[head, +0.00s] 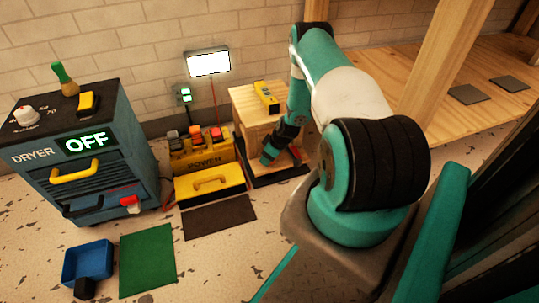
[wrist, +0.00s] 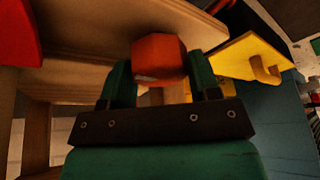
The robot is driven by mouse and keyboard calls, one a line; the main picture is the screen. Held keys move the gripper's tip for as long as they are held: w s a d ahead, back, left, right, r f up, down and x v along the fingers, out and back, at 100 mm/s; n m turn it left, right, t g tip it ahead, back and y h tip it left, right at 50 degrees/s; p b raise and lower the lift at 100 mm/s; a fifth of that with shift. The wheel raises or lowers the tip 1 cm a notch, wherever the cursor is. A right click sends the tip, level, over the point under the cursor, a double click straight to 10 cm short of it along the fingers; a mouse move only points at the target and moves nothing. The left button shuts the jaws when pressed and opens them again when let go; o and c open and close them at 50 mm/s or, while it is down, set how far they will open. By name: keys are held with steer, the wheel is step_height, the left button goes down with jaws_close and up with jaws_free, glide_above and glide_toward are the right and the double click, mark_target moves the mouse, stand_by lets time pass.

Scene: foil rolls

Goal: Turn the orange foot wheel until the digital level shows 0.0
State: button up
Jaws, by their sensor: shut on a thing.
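The orange foot wheel (wrist: 160,56) sits under a wooden underside in the wrist view. My gripper (wrist: 161,82) is shut on it, one green finger on each side. In the head view my gripper (head: 268,158) is low at the front of a wooden stand (head: 252,112), and the wheel is hidden there. The yellow digital level (head: 266,96) lies on top of the stand. Its reading is too small to make out.
A yellow power box (head: 203,153) and a yellow lidded case (head: 210,187) stand left of the wooden stand. A blue dryer (head: 85,150) is further left. A green mat (head: 147,260) and a blue tray (head: 88,252) lie on the floor. A wooden post (head: 430,60) rises at right.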

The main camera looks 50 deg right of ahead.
steer(key=shift+w+d+r+n, duration=0.15)
steer(key=shift+w+r+n, duration=0.1)
steer(key=shift+n, duration=0.45)
steer(key=shift+y, duration=0.3)
steer(key=o, duration=0.6)
steer(key=shift+f, duration=0.1)
steer(key=shift+s, duration=0.1)
steer(key=p+v, duration=0.8)
steer(key=v, duration=0.9)
steer(key=shift+r, duration=0.2)
